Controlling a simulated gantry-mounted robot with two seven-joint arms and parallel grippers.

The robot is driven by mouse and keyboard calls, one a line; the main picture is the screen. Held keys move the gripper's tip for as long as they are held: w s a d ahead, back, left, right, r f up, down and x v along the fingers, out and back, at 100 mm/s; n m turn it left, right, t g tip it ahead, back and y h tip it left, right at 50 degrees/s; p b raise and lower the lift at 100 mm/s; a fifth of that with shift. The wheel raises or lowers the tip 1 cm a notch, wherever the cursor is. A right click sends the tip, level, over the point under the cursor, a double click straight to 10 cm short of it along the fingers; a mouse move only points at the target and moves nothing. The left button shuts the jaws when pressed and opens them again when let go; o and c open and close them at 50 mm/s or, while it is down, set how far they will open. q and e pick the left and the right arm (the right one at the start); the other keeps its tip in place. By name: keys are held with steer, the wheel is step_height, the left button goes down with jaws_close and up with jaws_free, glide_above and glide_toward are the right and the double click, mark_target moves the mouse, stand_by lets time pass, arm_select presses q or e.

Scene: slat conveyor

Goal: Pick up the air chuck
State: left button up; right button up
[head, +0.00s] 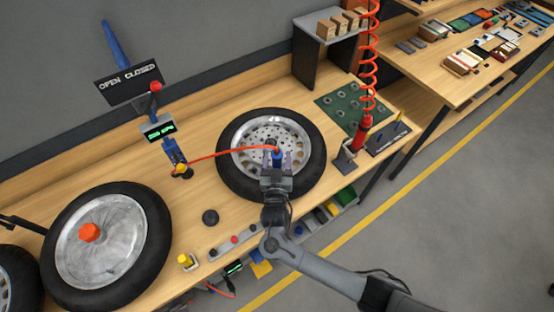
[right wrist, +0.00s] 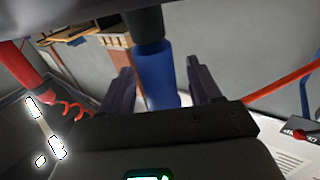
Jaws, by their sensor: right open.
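The air chuck (head: 277,153) is a small blue piece at the end of a red hose, over the hub of the spoked wheel (head: 236,131). My right gripper (head: 277,160) is at the chuck, with its two fingers on either side of it. In the right wrist view the chuck is a blue cylinder (right wrist: 157,72) with a dark end, standing between the two open purple-grey fingers (right wrist: 158,88). A gap shows beside the right finger; contact on the left side is hard to tell. My left gripper is not in view.
The red hose (head: 220,155) runs left to a gauge post (head: 160,130) with a green display. A second wheel (head: 115,255) with an orange hub lies at left. A red coiled hose (head: 369,60) hangs at right above a red tool (head: 361,134). Small parts line the bench's front edge.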

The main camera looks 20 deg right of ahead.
jaws_close()
steer(key=shift+r, duration=0.2)
